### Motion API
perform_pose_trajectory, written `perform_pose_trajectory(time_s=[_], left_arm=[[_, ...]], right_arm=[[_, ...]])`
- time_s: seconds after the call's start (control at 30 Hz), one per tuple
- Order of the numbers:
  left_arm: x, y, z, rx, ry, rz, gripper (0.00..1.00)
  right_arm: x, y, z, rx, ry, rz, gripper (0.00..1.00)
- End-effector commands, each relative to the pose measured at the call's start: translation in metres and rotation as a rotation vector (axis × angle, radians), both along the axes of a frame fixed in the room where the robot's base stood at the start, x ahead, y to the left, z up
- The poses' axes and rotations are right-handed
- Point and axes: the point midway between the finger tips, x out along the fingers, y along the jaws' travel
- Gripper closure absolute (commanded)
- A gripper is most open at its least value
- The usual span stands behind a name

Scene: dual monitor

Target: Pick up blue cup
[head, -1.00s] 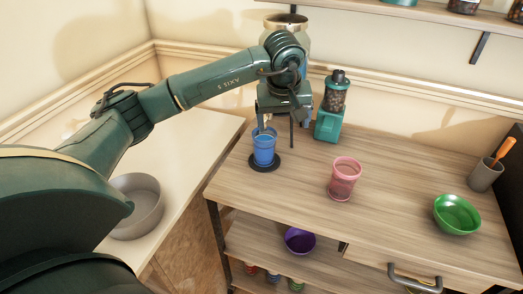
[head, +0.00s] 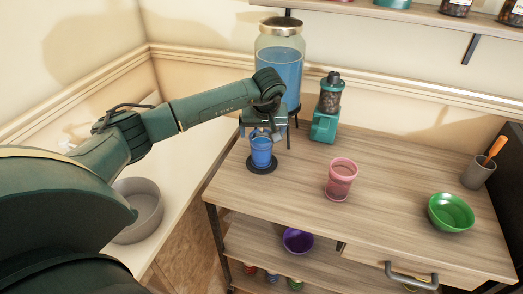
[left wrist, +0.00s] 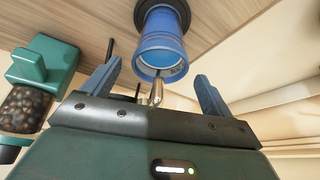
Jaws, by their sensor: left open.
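The blue cup (head: 261,151) stands upright on a dark round coaster (head: 262,166) at the left end of the wooden table, below the glass drink dispenser. It also shows in the left wrist view (left wrist: 164,36), ahead of the fingers. My left gripper (head: 262,131) is just above and behind the cup in the head view. In the left wrist view the open fingers (left wrist: 155,88) are spread wide to either side, with nothing between them but the metal spout (left wrist: 157,94) seen beyond. My right gripper is not in view.
The dispenser (head: 280,70) of blue liquid stands close behind my left gripper. A teal grinder (head: 326,122) is to its right. A pink cup (head: 341,179), green bowl (head: 451,212) and grey holder (head: 478,172) stand further right. Table space between pink cup and bowl is clear.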

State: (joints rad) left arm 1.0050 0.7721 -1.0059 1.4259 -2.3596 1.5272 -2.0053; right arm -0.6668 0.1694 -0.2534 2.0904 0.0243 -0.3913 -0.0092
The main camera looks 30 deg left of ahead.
Motion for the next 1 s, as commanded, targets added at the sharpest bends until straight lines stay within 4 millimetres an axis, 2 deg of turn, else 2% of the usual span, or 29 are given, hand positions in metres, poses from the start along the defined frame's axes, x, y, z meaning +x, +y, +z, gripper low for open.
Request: perform_pose_trajectory(time_s=[0.1,0.2,0.43,1.0], left_arm=[[0.004,0.004,-0.014,-0.001,0.002,0.001,0.14],[0.006,0.005,-0.019,-0.001,0.001,0.000,0.14],[0.006,0.006,-0.020,-0.001,-0.001,0.000,0.15],[0.006,0.006,-0.019,-0.001,-0.001,0.000,0.62]], right_arm=[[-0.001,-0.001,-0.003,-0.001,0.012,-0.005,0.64],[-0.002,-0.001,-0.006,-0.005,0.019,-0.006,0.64],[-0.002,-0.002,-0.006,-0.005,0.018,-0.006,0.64],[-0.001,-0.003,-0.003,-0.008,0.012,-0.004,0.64]])
